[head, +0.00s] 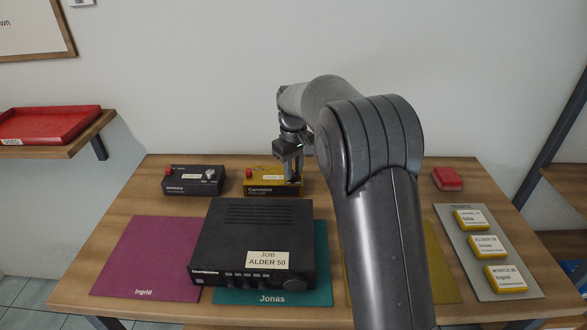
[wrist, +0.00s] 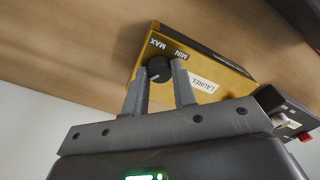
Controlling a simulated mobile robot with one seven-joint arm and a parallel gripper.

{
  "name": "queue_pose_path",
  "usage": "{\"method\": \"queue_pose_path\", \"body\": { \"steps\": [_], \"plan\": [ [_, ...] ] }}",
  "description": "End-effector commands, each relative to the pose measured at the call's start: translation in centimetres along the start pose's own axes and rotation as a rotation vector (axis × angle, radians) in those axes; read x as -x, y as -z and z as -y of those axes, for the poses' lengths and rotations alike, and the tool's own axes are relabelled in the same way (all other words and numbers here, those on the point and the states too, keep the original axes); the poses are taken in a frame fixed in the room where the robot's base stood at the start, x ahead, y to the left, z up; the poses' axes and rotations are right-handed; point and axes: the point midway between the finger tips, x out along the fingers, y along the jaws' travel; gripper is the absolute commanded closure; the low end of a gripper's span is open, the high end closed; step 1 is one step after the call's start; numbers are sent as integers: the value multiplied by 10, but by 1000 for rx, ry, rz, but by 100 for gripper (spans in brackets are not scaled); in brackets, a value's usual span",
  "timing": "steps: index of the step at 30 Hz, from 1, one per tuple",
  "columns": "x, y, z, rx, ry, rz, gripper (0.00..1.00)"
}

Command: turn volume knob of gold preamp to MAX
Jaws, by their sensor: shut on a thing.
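The gold preamp (head: 260,189) stands at the back middle of the table, with a red button on its left end. In the wrist view the gold preamp (wrist: 207,70) shows a black volume knob (wrist: 159,69) with MAX and MIN printed beside it and a white label reading LAUREL. My gripper (head: 294,180) reaches down over the preamp's right end. In the wrist view my gripper (wrist: 160,76) has one finger on each side of the knob and is shut on it. A pale mark shows on the knob; its exact setting is hard to read.
A black box (head: 193,181) with a knob stands left of the gold preamp. A large black amplifier (head: 254,236) labelled JOB ALDER 50 sits in front, on a teal mat (head: 272,297). A purple mat (head: 146,258) is bare. Yellow labelled blocks (head: 488,247) lie right.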

Motion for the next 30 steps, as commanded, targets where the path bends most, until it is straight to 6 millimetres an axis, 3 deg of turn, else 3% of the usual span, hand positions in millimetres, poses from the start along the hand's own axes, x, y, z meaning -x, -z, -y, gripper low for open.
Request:
{"method": "queue_pose_path", "body": {
  "steps": [30],
  "plan": [
    [1, 0, 0, -966, 1, -2, 98]
  ]
}}
